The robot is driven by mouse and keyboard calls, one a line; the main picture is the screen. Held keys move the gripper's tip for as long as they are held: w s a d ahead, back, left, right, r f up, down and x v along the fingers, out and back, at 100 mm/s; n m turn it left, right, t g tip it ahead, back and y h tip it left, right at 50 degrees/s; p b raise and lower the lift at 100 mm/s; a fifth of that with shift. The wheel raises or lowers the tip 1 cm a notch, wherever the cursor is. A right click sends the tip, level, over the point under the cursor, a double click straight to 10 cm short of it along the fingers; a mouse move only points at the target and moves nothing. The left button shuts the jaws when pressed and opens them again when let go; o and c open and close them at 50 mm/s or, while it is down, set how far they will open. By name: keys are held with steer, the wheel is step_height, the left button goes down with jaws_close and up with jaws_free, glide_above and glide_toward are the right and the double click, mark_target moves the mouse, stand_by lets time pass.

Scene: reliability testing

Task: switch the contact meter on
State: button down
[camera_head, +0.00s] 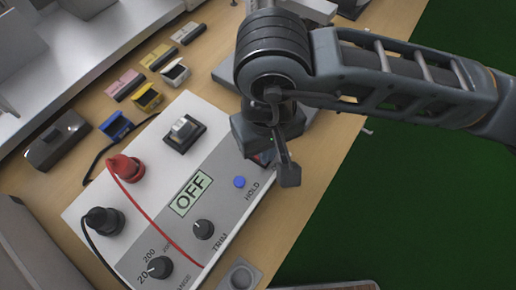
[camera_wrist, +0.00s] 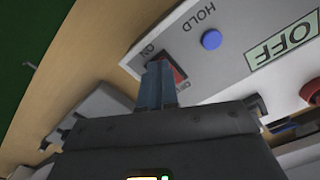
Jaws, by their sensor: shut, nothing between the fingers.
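The contact meter (camera_head: 138,187) is a white and grey box on the bench, and its display (camera_head: 191,193) reads OFF. The display also shows in the wrist view (camera_wrist: 283,44). A red rocker switch (camera_wrist: 181,76) in a dark frame sits beside the ON label, near the meter's edge. My gripper (camera_wrist: 160,68) is shut and empty. Its fingertips are right at the switch in the wrist view and cover part of it. I cannot tell whether they touch it. In the head view my arm hides most of the switch and the fingertips.
A blue HOLD button (camera_head: 239,182) lies close to the switch. The meter also carries a TRIM knob (camera_head: 203,229), a range knob (camera_head: 159,267), and red (camera_head: 126,169) and black (camera_head: 103,220) plugs with leads. Several small coloured blocks and a dark device (camera_head: 56,141) lie behind it.

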steer(key=shift+r+p, duration=0.9)
steer(key=shift+r, duration=2.55)
